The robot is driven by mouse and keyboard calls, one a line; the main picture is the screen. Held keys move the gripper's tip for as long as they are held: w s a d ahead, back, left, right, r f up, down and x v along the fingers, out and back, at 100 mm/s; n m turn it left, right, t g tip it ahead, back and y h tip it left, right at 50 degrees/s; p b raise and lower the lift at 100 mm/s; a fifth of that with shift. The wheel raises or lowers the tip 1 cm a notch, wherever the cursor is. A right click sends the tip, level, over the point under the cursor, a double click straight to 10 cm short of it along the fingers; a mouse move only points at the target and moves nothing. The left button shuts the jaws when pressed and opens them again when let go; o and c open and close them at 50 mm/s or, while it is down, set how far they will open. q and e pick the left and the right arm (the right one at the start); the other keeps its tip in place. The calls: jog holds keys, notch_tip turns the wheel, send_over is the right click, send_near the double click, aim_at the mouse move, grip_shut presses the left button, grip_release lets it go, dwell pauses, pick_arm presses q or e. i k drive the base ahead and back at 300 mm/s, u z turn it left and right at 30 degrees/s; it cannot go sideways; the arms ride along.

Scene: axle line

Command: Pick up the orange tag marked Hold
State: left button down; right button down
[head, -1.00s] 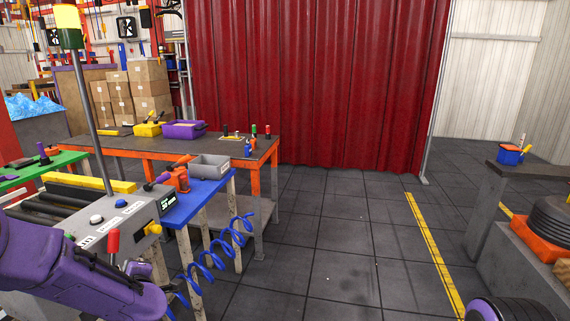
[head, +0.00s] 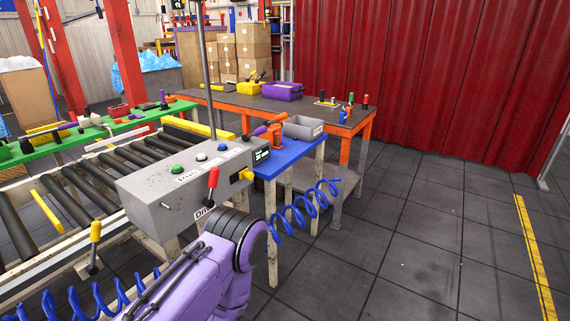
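I cannot make out an orange tag marked Hold anywhere in the head view. A grey control box (head: 190,182) with green, white and blue buttons, a red-handled lever (head: 212,182) and a small display stands in the middle. A white label by the lever is partly hidden and its word is cut off. One of my purple arms reaches up from the bottom edge in front of the box. Neither gripper shows.
A blue bench (head: 288,160) holds a grey bin (head: 303,128) and an orange tool (head: 274,134). Behind it, a dark-topped orange table (head: 225,99) carries yellow and purple bins. A roller conveyor (head: 80,190) and green shelf (head: 60,143) lie left. Floor at right is clear.

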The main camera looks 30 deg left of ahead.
aim_at(349, 109)
jog(key=u, duration=0.4)
jog(key=i, duration=1)
jog(key=u, duration=0.2)
